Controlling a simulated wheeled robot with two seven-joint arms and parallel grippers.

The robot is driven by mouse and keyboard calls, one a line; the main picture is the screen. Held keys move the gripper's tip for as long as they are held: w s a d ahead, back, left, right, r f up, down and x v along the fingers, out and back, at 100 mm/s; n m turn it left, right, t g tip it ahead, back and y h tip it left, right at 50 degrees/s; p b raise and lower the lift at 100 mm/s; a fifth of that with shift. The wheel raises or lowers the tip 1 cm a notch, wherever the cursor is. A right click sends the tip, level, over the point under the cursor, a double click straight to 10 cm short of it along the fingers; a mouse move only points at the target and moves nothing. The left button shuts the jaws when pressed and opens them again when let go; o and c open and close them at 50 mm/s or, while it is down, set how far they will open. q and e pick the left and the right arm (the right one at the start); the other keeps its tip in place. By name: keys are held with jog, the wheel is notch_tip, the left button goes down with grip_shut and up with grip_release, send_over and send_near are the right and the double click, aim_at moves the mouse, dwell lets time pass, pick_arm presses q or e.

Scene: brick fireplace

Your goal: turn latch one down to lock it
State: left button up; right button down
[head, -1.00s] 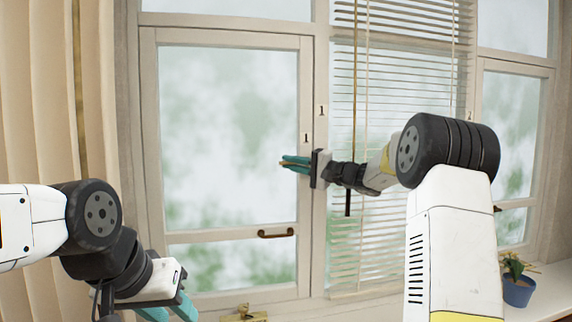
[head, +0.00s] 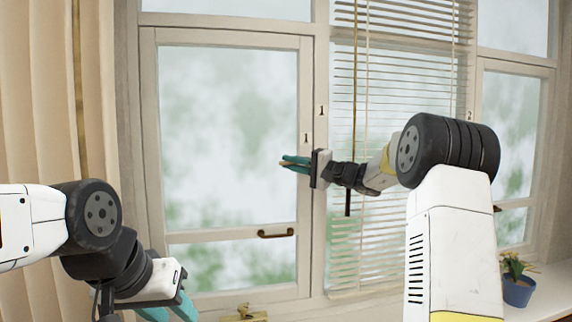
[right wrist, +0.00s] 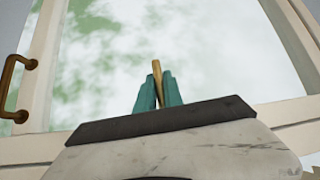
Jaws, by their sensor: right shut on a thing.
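Latch one is a slim brass lever (right wrist: 156,68) whose tip shows between the fingers in the right wrist view. In the head view its tip (head: 282,164) points left, about level, at the right side of the window marked 1 (head: 228,38). My right gripper (head: 296,163) is shut on this lever, with its teal fingers pointing left; it also shows in the right wrist view (right wrist: 157,90). The fingers and gripper body hide the lever's base. My left gripper (head: 168,312) is open and empty at the bottom left, with its fingertips partly cut off.
A brass pull handle (head: 276,234) sits on the window's lower crossbar, below my right gripper. Blinds (head: 400,70) and hanging cords are close to my right forearm. A brass fitting (head: 243,314) is at the sill. A potted plant (head: 518,290) stands at the far right.

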jog(key=shift+f, duration=0.1)
jog(key=f+n+g+h, duration=0.1)
jog(key=n+h, duration=0.1)
jog(key=d+f+n+g+h, duration=0.1)
jog(key=f+n+h, duration=0.1)
jog(key=d+f+n+g+h, duration=0.1)
jog(key=n+h, duration=0.1)
jog(key=shift+w+d+f, duration=0.1)
jog(key=shift+w+f, duration=0.05)
jog(key=d+n+h, duration=0.1)
jog(key=d+f+n+h, duration=0.1)
jog(key=h, duration=0.1)
jog(key=shift+w+f+h, duration=0.15)
jog(key=shift+h, duration=0.15)
jog(key=shift+w+d+f+n+h, duration=0.15)
jog(key=shift+d+n+h, duration=0.55)
jog(key=shift+d+h, duration=0.5)
jog(key=shift+a+h, duration=0.15)
jog(key=shift+h, duration=0.15)
jog(key=c, duration=1.5)
grip_release()
